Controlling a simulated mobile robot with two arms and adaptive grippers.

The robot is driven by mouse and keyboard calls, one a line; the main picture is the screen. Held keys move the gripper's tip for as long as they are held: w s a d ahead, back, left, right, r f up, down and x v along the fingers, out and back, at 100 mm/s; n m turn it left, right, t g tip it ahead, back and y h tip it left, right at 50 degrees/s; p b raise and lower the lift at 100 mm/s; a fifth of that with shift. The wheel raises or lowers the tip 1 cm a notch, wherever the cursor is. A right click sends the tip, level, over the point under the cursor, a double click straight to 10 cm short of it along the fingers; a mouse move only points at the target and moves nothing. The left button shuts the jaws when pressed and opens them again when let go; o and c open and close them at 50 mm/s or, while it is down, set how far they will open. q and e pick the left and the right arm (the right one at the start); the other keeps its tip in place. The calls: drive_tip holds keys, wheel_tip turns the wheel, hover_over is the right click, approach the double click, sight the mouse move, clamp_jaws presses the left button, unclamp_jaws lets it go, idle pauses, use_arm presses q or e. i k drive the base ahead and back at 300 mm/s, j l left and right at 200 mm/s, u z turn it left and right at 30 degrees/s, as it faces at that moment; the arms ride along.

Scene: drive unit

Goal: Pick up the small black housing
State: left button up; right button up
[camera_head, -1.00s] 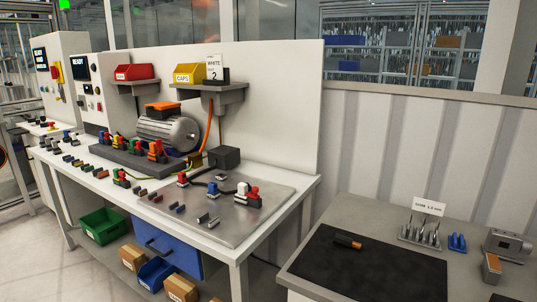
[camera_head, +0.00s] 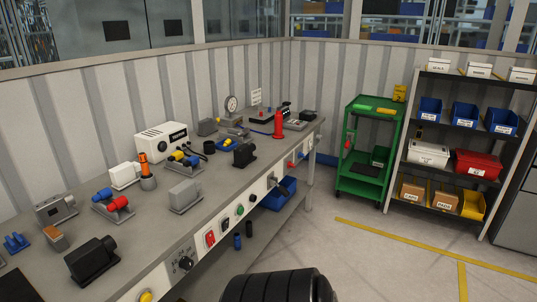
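Two black housing-like blocks stand on the grey bench. The one that looks smaller (camera_head: 244,154) is near the middle of the bench, close to its front edge. The one that looks larger (camera_head: 92,259) is at the near left, with a round stub on its right side. Part of the size difference comes from distance, so I cannot be sure which is the small black housing. Both stand free on the bench. Neither gripper is in view.
The bench (camera_head: 215,214) also bears a white instrument box (camera_head: 162,142), a grey block (camera_head: 185,195), red and blue fittings (camera_head: 112,203) and a red bottle-like item (camera_head: 279,124). A green cart (camera_head: 364,187) and a shelf rack (camera_head: 446,136) stand at right. The floor between is clear.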

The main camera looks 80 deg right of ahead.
sight(243, 156)
drive_tip(key=z, duration=2.5)
